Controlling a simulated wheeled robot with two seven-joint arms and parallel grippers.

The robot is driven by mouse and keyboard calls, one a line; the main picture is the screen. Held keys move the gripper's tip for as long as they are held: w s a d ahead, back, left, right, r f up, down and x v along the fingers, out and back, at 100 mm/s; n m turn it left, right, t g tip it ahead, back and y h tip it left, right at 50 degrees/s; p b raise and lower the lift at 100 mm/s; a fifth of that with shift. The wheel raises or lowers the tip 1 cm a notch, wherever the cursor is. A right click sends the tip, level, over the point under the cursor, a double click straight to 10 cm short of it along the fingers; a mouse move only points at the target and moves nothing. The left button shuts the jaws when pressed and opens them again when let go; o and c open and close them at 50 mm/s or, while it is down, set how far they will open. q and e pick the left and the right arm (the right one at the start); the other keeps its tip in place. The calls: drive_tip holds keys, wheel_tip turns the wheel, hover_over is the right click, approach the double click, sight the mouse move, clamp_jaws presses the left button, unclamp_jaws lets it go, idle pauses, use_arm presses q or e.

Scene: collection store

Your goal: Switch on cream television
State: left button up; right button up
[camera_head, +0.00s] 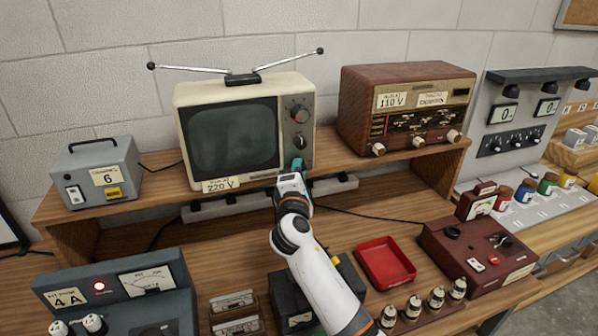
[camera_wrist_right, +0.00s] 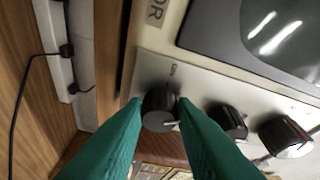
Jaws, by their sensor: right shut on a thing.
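The cream television (camera_head: 245,92) stands on the wooden shelf with its screen (camera_head: 232,138) dark and a 220 V label below. Its grey control panel on the right has an upper knob (camera_head: 299,113) and a middle knob (camera_head: 299,142) in view. My right gripper (camera_head: 297,165) is at the lower part of this panel and covers the lowest knob there. In the right wrist view its teal fingers are shut on the black lowest knob (camera_wrist_right: 158,108), beside a small mark on the panel. Two other knobs (camera_wrist_right: 229,120) are to the right. My left gripper is not in view.
A grey box marked 6 (camera_head: 105,172) stands left of the television, and a brown 110 V radio (camera_head: 400,112) stands right. A power strip (camera_head: 340,184) runs below the shelf edge. A red tray (camera_head: 385,264) and instruments occupy the bench below.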

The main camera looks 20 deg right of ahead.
drive_tip(key=shift+r+m+g+p, duration=0.1)
drive_tip(key=shift+m+g+p, duration=0.3)
drive_tip(key=shift+m, duration=0.7)
drive_tip(key=o, duration=1)
drive_tip(key=b+v, duration=0.2)
drive_tip(key=v, duration=1)
drive_tip(key=shift+d+r+b, duration=0.1)
drive_tip(key=shift+b, duration=0.25)
